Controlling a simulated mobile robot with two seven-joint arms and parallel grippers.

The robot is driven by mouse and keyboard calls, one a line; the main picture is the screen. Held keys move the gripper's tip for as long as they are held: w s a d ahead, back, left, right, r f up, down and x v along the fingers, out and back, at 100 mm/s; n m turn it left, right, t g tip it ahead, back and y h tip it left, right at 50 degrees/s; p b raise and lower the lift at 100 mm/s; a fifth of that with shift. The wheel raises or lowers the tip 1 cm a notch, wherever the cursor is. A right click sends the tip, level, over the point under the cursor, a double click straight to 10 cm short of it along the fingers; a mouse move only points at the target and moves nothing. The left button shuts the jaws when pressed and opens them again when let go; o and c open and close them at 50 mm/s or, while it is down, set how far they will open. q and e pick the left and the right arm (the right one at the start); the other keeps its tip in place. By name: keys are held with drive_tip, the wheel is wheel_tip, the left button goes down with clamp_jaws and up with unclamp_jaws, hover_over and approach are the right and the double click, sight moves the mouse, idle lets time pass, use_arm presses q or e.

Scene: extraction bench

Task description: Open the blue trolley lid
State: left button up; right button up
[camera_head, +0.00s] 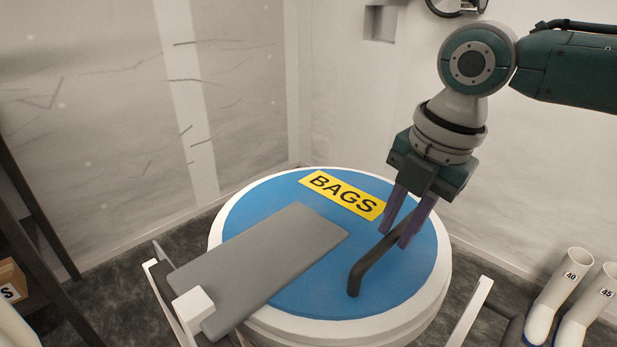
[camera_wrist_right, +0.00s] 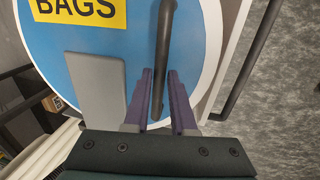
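The round blue trolley lid (camera_head: 285,285) lies flat on its white rim and looks closed. It carries a yellow BAGS label (camera_head: 343,194) and a dark bar handle (camera_head: 371,264). My right gripper (camera_head: 395,238) points down at the handle, with its purple fingers apart. In the right wrist view the blue lid (camera_wrist_right: 120,45) lies beyond the fingers, and the handle (camera_wrist_right: 163,45) runs between the fingers of my right gripper (camera_wrist_right: 160,76). A gap shows on each side of the handle, so the gripper is open. My left gripper is not in view.
A flat grey panel (camera_head: 262,262) extends over the lid's left part; whether it touches the lid is unclear. White frame bars (camera_head: 470,311) flank the trolley. White boots (camera_head: 562,288) stand at right, a cardboard box (camera_head: 11,281) at far left. Walls stand close behind.

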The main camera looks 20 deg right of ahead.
clamp_jaws()
idle(1.0)
